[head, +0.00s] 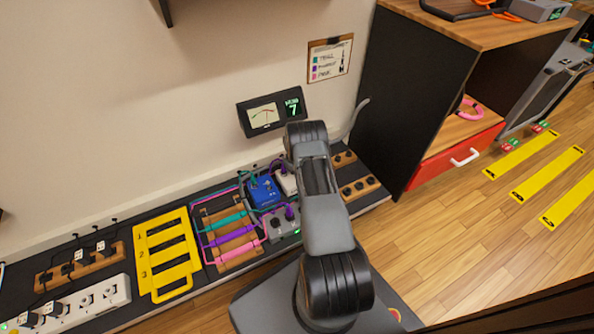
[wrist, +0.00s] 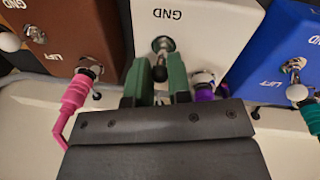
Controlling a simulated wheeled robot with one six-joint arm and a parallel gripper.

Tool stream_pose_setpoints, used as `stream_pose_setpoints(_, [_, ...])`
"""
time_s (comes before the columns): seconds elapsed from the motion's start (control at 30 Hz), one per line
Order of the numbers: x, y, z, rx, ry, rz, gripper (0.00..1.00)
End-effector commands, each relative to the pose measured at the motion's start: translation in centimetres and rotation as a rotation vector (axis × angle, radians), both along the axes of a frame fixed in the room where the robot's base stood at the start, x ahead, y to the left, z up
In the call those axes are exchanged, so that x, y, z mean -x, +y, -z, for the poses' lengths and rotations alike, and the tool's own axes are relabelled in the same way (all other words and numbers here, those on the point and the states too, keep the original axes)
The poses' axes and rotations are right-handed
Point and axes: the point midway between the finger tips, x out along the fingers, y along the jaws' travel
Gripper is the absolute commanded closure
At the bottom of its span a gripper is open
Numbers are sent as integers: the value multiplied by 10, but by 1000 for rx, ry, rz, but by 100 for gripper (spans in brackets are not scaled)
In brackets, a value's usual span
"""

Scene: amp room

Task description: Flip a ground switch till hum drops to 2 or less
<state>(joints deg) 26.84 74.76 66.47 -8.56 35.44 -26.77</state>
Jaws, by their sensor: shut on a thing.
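The hum meter (head: 271,112) on the wall shows a green 7 beside a needle dial. My gripper (wrist: 160,82) is at the white box (wrist: 195,35), with its green fingers closed around the black-tipped toggle switch (wrist: 161,46). The lever points down in the wrist view, away from the upside-down GND lettering; any LIFT lettering on this box is hidden. A purple plug (wrist: 204,92) sits beside the right finger. The white box also shows in the head view (head: 286,183), where my arm hides the fingertips.
A brown box (wrist: 75,30) with a pink plug (wrist: 74,95) stands left of the white box in the wrist view, and a blue box (wrist: 275,40) stands right. Teal, purple and pink cables cross a wooden rack (head: 205,215). A black cabinet (head: 405,90) stands to the right.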

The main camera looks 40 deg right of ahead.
Motion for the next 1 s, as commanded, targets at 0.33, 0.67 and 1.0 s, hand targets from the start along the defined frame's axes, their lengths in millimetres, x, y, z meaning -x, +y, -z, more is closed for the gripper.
stream_pose_setpoints(0.33, [7,3,-3,18,-194,0,100])
stream_pose_setpoints(0.67, [8,3,-1,36,-256,-2,100])
stream_pose_setpoints(1.0, [9,1,-1,35,-254,0,64])
